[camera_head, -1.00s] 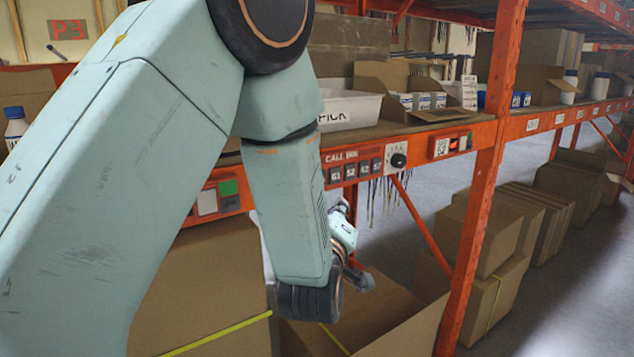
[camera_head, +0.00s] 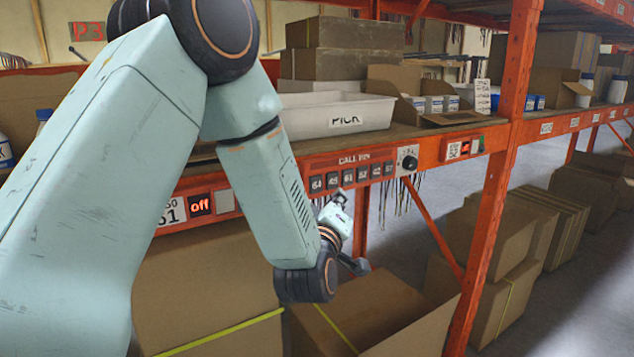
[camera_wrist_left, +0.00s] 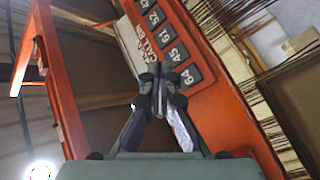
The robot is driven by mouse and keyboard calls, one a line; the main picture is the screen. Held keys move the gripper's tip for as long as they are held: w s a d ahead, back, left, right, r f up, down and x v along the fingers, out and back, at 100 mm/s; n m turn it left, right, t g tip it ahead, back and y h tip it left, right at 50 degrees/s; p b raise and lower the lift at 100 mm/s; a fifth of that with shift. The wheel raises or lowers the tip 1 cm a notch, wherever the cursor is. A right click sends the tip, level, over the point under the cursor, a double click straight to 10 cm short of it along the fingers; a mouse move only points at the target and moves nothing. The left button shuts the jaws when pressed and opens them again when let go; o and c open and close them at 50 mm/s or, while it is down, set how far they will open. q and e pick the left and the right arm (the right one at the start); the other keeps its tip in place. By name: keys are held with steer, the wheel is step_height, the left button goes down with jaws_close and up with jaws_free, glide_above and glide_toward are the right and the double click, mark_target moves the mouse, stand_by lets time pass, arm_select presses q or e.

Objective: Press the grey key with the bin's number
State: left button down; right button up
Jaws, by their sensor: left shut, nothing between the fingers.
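A row of dark grey keys sits under the words CALL BIN on the orange shelf beam (camera_head: 440,145). In the head view I read key 64 (camera_head: 317,184), key 45 (camera_head: 333,180), key 61 (camera_head: 348,176), key 52 (camera_head: 362,173) and key 42 (camera_head: 376,170). My left gripper (camera_head: 340,197) is shut and empty, just below the row. In the left wrist view its fingertips (camera_wrist_left: 163,72) overlap the panel beside key 64 (camera_wrist_left: 190,77) and key 45 (camera_wrist_left: 178,54); contact cannot be told. A white bin (camera_head: 300,110) labelled PICK stands on the shelf above. My right gripper is out of view.
A black knob (camera_head: 409,158) is right of the keys. A red "off" display (camera_head: 200,205) and a number label (camera_head: 172,212), partly hidden by my arm, are at left. An orange post (camera_head: 505,150) stands right. An open carton (camera_head: 400,315) lies below the gripper.

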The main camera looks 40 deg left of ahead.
mark_target(316, 184)
arm_select(q)
steer(key=shift+w+a+f+p, duration=0.15)
steer(key=shift+w+a, duration=0.25)
steer(key=shift+a, duration=0.4)
steer(key=shift+w+a+p, duration=0.2)
steer(key=shift+w+a, duration=0.25)
steer(key=shift+a, duration=0.35)
steer(key=shift+w+a+f+p, duration=0.15)
steer(key=shift+w+a, duration=0.25)
steer(key=shift+a, duration=0.4)
steer(key=shift+s+d+r, duration=0.15)
steer(key=shift+s+r, duration=0.1)
steer(key=shift+w+f, duration=0.15)
steer(key=shift+w, duration=0.05)
steer(key=shift+s, duration=0.15)
steer(key=shift+w+a, duration=0.3)
steer(key=shift+a, duration=0.25)
steer(key=shift+s, duration=0.15)
